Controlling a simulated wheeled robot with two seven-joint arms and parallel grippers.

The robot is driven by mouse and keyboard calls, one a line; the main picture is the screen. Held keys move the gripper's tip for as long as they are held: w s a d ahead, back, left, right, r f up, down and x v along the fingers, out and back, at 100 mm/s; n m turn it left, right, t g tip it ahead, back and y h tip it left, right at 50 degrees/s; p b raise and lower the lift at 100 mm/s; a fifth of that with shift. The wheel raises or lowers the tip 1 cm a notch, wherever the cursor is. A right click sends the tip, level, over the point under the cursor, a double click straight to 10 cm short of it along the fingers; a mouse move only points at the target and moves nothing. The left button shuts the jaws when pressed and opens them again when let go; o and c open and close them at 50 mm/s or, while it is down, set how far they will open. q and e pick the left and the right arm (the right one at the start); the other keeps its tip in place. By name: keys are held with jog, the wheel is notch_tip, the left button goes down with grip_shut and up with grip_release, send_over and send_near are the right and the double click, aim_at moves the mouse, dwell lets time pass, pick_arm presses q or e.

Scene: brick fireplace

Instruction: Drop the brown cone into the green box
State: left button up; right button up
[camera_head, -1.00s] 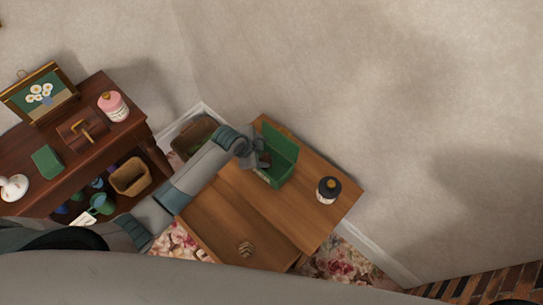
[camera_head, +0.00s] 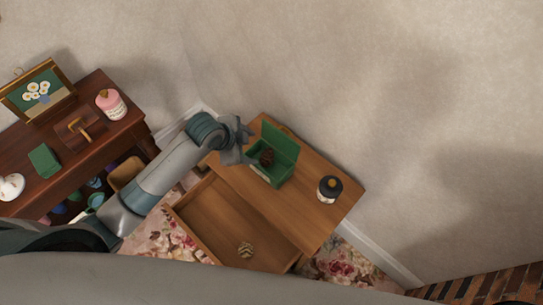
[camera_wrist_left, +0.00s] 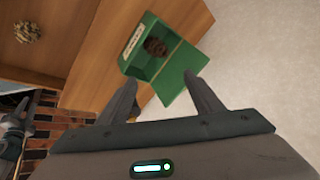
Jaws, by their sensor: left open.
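The brown cone (camera_head: 267,156) lies inside the open green box (camera_head: 281,176), which stands on the wooden table with its lid raised. In the left wrist view the cone (camera_wrist_left: 155,46) also shows inside the box (camera_wrist_left: 138,64). My left gripper (camera_head: 248,144) is open and empty, just left of the box, apart from the cone. Its two spread fingers (camera_wrist_left: 164,98) show in the left wrist view with nothing between them.
A dark bottle (camera_head: 329,189) stands on the table (camera_head: 304,207) right of the box. An open drawer (camera_head: 217,219) holds a striped round object (camera_head: 245,250). A dark wooden cabinet (camera_head: 75,156) with several objects stands at left.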

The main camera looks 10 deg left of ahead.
pick_arm(q)
jog(key=b+v, duration=0.1)
jog(key=v, duration=0.6)
jog(key=shift+s+r, duration=0.1)
dwell(0.8)
